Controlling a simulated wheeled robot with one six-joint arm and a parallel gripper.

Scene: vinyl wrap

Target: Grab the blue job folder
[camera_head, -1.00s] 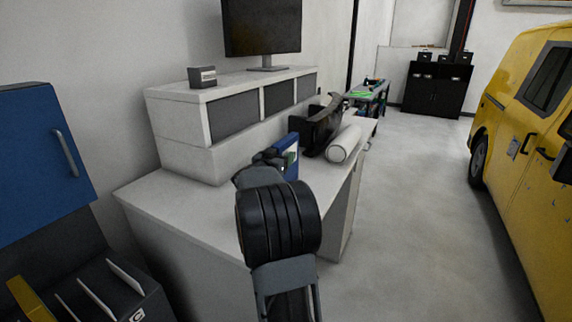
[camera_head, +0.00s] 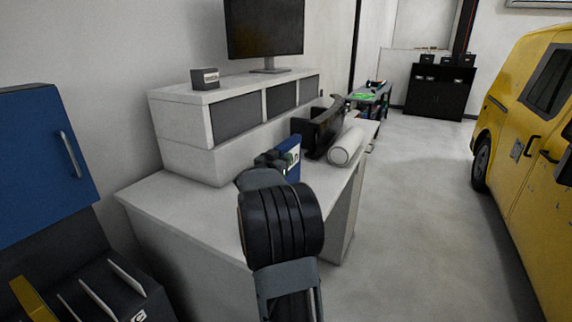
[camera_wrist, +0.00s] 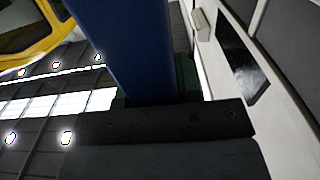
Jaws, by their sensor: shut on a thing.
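The blue job folder (camera_head: 292,164) stands upright above the white desk (camera_head: 190,208), just beyond my gripper (camera_head: 276,160) in the head view. My gripper is shut on the folder. In the wrist view the blue folder (camera_wrist: 125,45) rises from between the dark jaws (camera_wrist: 150,115) and fills the upper middle. My arm hides the folder's lower part in the head view, so I cannot tell whether it touches the desk.
A white roll (camera_head: 345,146) and a black holder (camera_head: 316,132) stand behind the folder. A white shelf unit (camera_head: 180,125) with a monitor (camera_head: 264,28) runs along the wall. A yellow van (camera_head: 535,130) is at the right. The floor (camera_head: 415,200) between is clear.

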